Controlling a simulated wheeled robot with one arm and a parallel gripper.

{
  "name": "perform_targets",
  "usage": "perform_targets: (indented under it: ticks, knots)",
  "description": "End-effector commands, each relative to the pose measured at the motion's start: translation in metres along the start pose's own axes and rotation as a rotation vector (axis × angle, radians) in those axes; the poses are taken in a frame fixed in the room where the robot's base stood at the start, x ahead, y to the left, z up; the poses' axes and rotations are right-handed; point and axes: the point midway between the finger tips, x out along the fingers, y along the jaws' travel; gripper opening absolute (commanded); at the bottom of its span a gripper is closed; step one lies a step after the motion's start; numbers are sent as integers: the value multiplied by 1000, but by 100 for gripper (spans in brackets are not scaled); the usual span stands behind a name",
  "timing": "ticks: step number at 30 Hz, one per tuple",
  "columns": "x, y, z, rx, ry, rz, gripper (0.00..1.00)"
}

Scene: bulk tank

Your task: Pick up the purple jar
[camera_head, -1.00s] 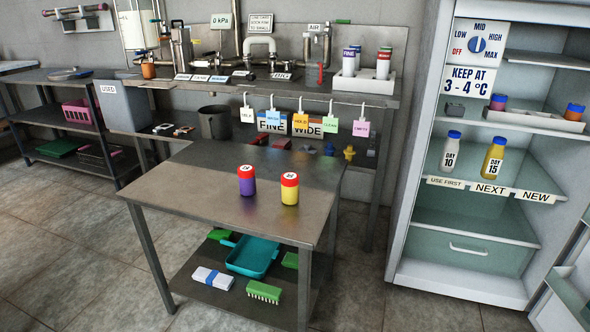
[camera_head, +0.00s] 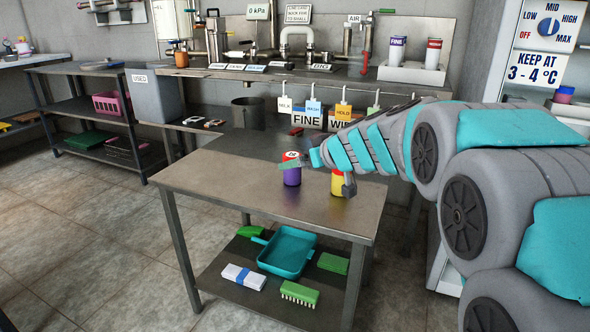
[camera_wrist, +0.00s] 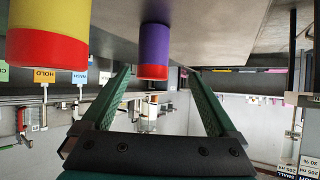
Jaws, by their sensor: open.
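The purple jar (camera_head: 292,177) stands upright on the metal table, its red lid with a white label partly covered by my gripper in the head view. My gripper (camera_head: 306,162) is open and empty at the jar's lid height. In the wrist view, which looks upside down, the purple jar (camera_wrist: 155,45) shows in line with the gap between the two green fingers of my gripper (camera_wrist: 157,75). It appears just beyond the fingertips; I see no contact.
A yellow jar with a red lid (camera_head: 337,183) stands close to the right of the purple jar, partly hidden by my arm; it also shows in the wrist view (camera_wrist: 50,20). The table's (camera_head: 215,178) left part is bare. A teal tray (camera_head: 287,252) lies on the lower shelf.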

Motion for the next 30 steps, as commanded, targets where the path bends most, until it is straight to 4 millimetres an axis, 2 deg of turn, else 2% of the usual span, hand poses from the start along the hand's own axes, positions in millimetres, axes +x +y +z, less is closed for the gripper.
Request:
perform_targets:
  ticks: [4,16,24,30]
  knots:
    - [10,9,-8,-16,29,18,94]
    - [44,12,-11,-19,30,21,94]
    - [77,14,-12,-19,28,19,94]
    - [85,14,-12,-18,30,19,94]
